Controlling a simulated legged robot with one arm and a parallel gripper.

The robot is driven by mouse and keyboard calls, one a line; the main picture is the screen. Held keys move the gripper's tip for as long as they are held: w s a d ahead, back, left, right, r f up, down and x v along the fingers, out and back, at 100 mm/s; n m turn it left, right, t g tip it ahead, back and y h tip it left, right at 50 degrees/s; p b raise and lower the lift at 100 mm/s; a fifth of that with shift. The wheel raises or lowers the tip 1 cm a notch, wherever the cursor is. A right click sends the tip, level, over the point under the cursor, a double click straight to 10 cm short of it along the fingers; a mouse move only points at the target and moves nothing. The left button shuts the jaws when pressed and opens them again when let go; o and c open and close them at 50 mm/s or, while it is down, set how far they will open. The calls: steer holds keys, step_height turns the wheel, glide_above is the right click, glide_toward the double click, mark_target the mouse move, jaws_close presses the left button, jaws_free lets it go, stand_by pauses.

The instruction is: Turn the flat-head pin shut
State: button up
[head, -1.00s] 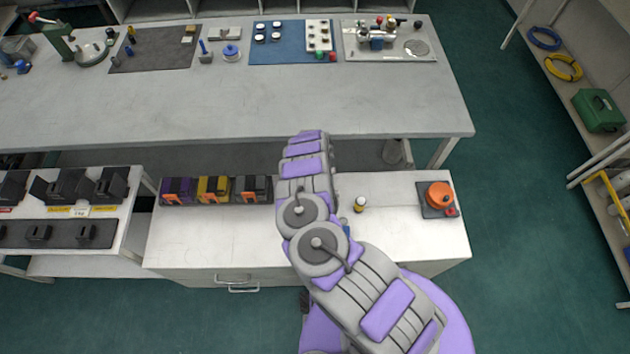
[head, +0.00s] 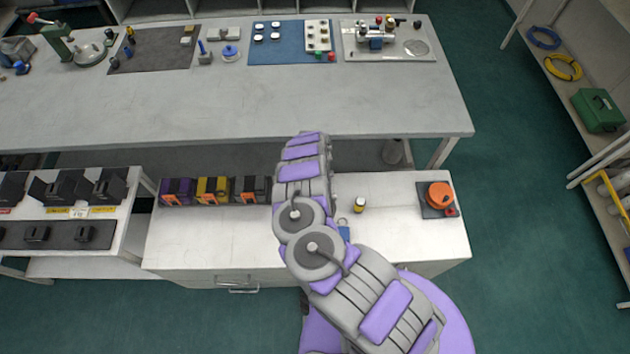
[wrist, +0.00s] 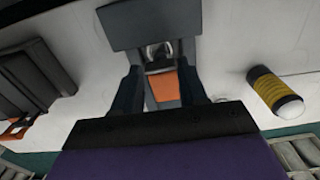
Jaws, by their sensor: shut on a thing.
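In the wrist view my gripper (wrist: 161,76) points at the white cabinet top, its two dark fingers on either side of a grey piece with an orange face (wrist: 165,87). It is shut on this piece. A dark block (wrist: 140,25) and a small shiny round part lie just beyond the fingertips. I cannot make out the flat-head pin for certain; whether it is the held piece or the shiny part is unclear. In the head view my own arm covers the gripper and what it holds.
The long workbench (head: 270,100) behind has a clear front half.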

steer(key=shift+a, duration=0.15)
steer(key=o, duration=0.9)
steer(key=shift+s+r, duration=0.1)
steer(key=shift+s, duration=0.05)
steer(key=shift+c, duration=0.2)
steer(key=shift+o, duration=1)
steer(key=shift+n, duration=0.3)
